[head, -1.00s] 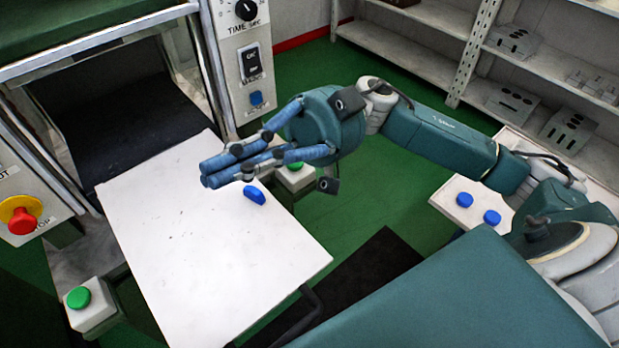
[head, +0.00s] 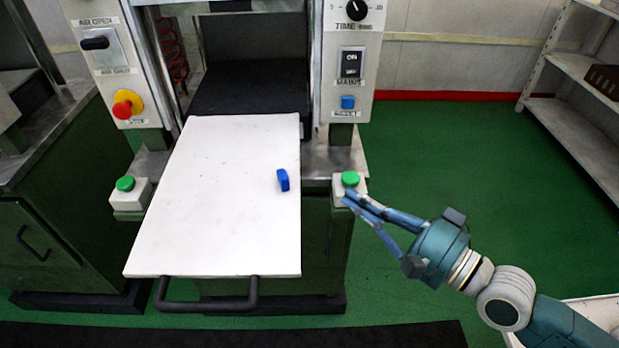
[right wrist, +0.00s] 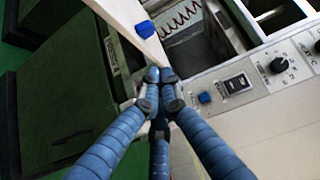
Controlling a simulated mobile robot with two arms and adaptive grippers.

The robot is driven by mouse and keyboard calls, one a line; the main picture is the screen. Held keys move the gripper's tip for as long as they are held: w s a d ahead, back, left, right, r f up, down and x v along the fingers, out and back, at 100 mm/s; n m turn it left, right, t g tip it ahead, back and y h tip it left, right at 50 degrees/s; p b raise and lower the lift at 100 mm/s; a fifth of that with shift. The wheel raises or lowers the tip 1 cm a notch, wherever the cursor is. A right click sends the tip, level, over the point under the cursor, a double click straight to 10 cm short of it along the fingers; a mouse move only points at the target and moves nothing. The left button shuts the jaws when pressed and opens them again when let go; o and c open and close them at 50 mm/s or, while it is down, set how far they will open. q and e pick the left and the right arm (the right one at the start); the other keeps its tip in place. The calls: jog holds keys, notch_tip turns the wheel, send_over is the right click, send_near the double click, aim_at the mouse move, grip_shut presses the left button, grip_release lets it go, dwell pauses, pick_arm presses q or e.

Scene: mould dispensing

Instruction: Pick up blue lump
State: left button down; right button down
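A blue lump (head: 283,180) rests on the white sliding plate (head: 215,225), near its right edge. The lump also shows in the right wrist view (right wrist: 144,29), on the plate's corner past my fingertips. My right gripper (head: 350,199) is to the right of the plate, beside the right green button, apart from the lump. In the right wrist view its blue segmented fingers (right wrist: 156,77) come together at the tips, with nothing seen between them. My left gripper is not in view.
The press stands behind the plate, with a control panel (head: 350,65) at right. A green button box (head: 350,180) sits right of the plate and another (head: 126,184) left. A handle (head: 207,303) juts from the plate's front. Green floor is clear at right.

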aim_at(289, 189)
jog(key=w+a+p, duration=0.3)
jog(key=w+a, duration=0.2)
jog(key=a, duration=0.4)
jog(key=shift+p, duration=0.35)
jog(key=shift+w, duration=0.1)
jog(key=shift+a+r+p, duration=0.25)
jog(key=shift+a+p, duration=0.75)
jog(key=shift+a, duration=0.15)
jog(key=shift+a+f, duration=0.1)
jog(key=shift+a, duration=0.25)
jog(key=shift+a+f, duration=0.1)
jog(key=shift+f, duration=0.05)
